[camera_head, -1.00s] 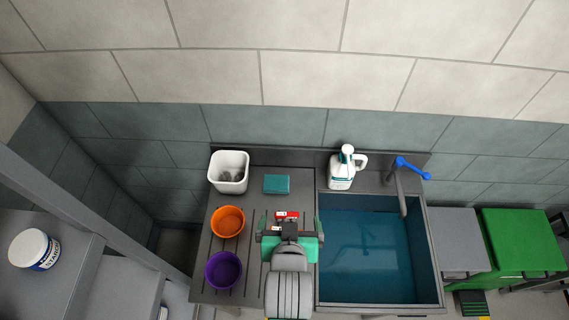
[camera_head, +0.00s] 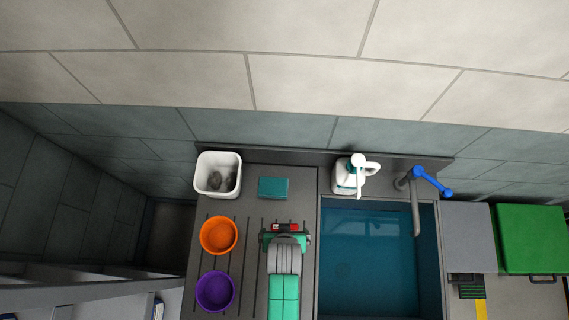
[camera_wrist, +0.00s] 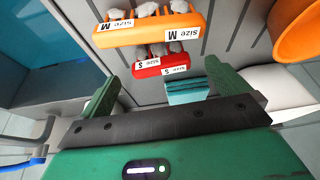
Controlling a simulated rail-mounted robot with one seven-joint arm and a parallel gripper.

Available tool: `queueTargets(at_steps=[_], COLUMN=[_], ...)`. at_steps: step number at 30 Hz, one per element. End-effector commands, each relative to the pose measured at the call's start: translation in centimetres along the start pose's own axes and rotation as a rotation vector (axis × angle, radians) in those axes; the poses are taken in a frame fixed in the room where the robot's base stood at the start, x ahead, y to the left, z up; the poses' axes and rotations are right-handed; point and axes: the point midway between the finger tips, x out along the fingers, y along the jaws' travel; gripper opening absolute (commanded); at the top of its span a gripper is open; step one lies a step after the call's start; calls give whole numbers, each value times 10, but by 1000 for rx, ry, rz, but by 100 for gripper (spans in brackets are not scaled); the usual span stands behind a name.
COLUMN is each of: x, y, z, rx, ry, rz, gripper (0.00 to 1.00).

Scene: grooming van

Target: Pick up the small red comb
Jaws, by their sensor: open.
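The small red comb (camera_wrist: 162,65), labelled "SIZE S", lies on the grooved drainboard with grey tufts along its far side in the wrist view. My gripper (camera_wrist: 165,76) is open and empty, its green fingers either side of the red comb's line in that picture; I cannot tell the height gap. In the head view the red comb (camera_head: 287,227) shows just behind my gripper (camera_head: 286,238), partly covered by it. A larger orange comb (camera_wrist: 150,28), labelled "SIZE M", lies beside the red one; my arm hides it in the head view.
A teal block (camera_head: 273,187) lies behind the combs. An orange bowl (camera_head: 219,235) and a purple bowl (camera_head: 215,291) stand left, a white bin (camera_head: 217,175) behind them. The water-filled sink (camera_head: 365,260), pump bottle (camera_head: 349,176) and blue-handled tap (camera_head: 431,181) are right.

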Motion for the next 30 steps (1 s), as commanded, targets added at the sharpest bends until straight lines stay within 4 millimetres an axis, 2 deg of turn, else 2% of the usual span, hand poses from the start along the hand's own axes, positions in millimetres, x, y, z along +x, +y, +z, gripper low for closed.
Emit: queueTargets(at_steps=[6,9,15,22,30], x=[38,45,46,45,44], y=[0,0,0,0,0], z=[-5,-4,-4,-4,-5], rx=[0,0,0,0,0], ry=[0,-1,0,0,1], rz=[0,0,0,0,0], gripper=[100,100,100,55,55])
